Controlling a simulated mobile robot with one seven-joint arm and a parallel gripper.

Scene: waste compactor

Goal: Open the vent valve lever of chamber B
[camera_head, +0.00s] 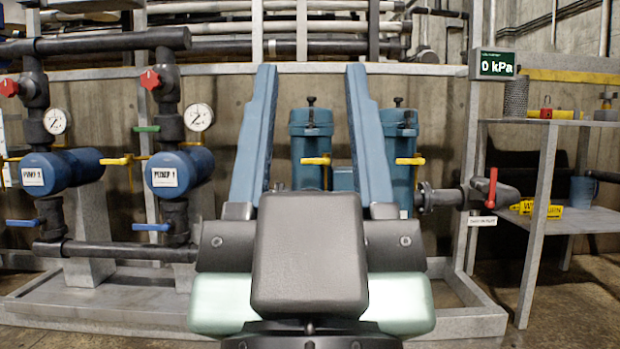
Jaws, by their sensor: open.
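No chamber B label is readable, so I cannot tell which lever is its vent valve. Two upright blue canisters, a left one (298,145) and a right one (401,190), stand behind my gripper. Each has a yellow lever lying about level: the left lever (315,161) and the right lever (410,161). A red lever (491,188) stands upright on a dark pipe to the right, above a small unreadable plate (482,221). My gripper (311,72) is open, its two blue fingers spread and pointing up and forward. It appears empty. Its fingers and body partly hide the canisters.
Two blue pumps (178,170) with gauges (199,117), red knobs and blue and yellow levers stand at left. A display (497,65) reads 0 kPa. A metal shelf (590,215) stands at right with a yellow sign (537,209). A low metal rim (455,322) crosses in front.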

